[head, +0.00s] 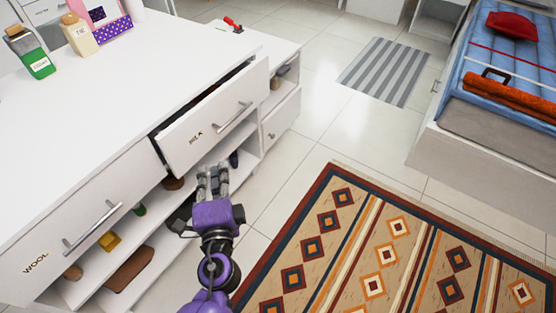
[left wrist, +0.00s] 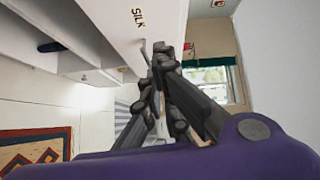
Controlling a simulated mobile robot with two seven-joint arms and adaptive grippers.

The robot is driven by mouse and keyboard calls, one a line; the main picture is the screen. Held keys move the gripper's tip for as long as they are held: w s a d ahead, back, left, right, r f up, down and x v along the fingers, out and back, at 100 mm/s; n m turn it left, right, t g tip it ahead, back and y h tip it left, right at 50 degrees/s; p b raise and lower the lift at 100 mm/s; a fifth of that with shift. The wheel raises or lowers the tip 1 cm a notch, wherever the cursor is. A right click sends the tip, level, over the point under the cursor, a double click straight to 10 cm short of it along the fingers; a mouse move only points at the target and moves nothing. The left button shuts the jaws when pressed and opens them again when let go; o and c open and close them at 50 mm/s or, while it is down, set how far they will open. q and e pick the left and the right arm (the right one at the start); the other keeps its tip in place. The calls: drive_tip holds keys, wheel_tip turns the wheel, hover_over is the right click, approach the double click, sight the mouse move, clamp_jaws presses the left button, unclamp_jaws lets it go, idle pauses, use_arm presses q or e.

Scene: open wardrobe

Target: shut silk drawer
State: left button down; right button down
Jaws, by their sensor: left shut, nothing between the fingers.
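The silk drawer (head: 205,125) is pulled partly out of the white dresser, with a dark gap behind its front. Its front carries a silver bar handle and dark lettering. In the left wrist view the word SILK shows on the drawer front (left wrist: 158,22). My left gripper (head: 213,172) is shut and empty, in front of and just below the drawer front. In the left wrist view my left gripper (left wrist: 160,62) has its fingertips near the drawer handle; I cannot tell whether they touch it. My right gripper is in neither view.
The wool drawer (head: 80,220) is flush beside it. Open shelves (head: 165,240) with shoes lie below. Bottles and a framed item stand on the dresser top (head: 120,100). A patterned rug (head: 400,260) covers the floor at right, with a bed (head: 500,80) beyond. Bare tile lies between.

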sight(187, 131)
use_arm(q)
drive_tip(key=shift+m, duration=0.6)
drive_tip(key=w+a, duration=0.1)
drive_tip(key=w, duration=0.3)
drive_tip(key=w+a+p, duration=0.1)
drive_tip(key=w+a, duration=0.1)
drive_tip(key=w, duration=0.2)
drive_tip(key=w+a+p, duration=0.1)
drive_tip(key=w, duration=0.3)
drive_tip(key=shift+a, duration=0.4)
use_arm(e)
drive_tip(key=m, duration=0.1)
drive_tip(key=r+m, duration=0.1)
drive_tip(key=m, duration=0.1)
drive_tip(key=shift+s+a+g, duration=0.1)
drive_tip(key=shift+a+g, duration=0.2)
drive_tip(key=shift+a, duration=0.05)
use_arm(q)
drive_tip(key=w+a, duration=0.1)
drive_tip(key=w+a+b, duration=0.1)
drive_tip(key=a, duration=0.1)
drive_tip(key=shift+w+a, duration=0.25)
drive_tip(key=shift+w, duration=0.15)
drive_tip(key=shift+w+a, duration=0.15)
drive_tip(key=shift+a, duration=0.1)
drive_tip(key=shift+r, duration=0.15)
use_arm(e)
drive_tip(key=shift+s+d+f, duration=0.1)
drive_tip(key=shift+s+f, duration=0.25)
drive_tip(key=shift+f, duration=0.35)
